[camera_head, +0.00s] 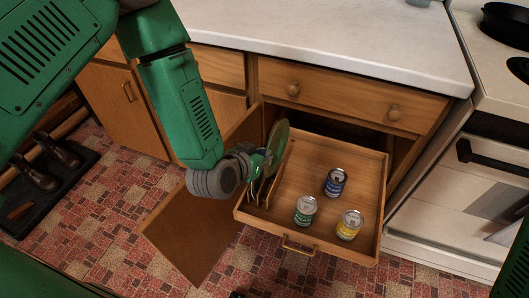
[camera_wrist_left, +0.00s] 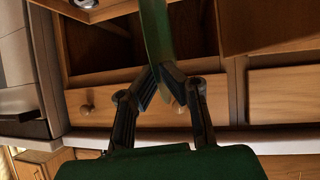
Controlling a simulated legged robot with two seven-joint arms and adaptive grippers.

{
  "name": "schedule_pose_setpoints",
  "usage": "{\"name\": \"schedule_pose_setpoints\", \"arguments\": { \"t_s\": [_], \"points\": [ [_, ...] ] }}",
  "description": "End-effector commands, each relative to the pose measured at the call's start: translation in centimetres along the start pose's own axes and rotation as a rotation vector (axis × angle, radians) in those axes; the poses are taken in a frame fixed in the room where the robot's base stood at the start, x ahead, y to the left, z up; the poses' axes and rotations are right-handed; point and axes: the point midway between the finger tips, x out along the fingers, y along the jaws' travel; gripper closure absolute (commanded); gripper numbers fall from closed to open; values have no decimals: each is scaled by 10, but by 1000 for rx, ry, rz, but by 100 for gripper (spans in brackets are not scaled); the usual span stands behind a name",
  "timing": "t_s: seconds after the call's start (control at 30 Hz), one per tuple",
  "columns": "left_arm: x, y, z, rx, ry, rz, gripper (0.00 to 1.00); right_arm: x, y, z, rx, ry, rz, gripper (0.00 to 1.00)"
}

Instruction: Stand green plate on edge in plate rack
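The green plate (camera_head: 277,148) stands nearly on edge above the left part of the pulled-out drawer, seen almost edge-on. My left gripper (camera_head: 258,162) is shut on its rim. In the left wrist view the plate (camera_wrist_left: 156,32) runs up from between the two closed fingertips (camera_wrist_left: 160,84). The wooden plate rack (camera_head: 264,190) is at the left side of the drawer, under the plate and partly hidden by my gripper. I cannot tell whether the plate's lower edge touches the rack. My right gripper is not clearly in view.
An open cabinet door (camera_head: 190,237) stands left of the drawer. The countertop (camera_head: 330,45) is above, the oven (camera_head: 455,205) to the right.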

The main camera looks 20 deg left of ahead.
Motion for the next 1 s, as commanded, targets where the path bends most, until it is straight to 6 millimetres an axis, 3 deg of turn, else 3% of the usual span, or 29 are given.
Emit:
{"name": "schedule_pose_setpoints", "arguments": {
  "t_s": [0.33, 0.7, 1.0],
  "points": [
    [-1, 4, -3, -6, 1, -88, 100, -11, 0, -1, 0, 0, 0, 61],
    [21, -1, 32, -8, 1, -94, 100, 19, 0, 1, 0, 0, 0, 61],
    [30, -2, 47, -8, 1, -93, 100, 29, 0, 1, 0, 0, 0, 61]
  ]
}}
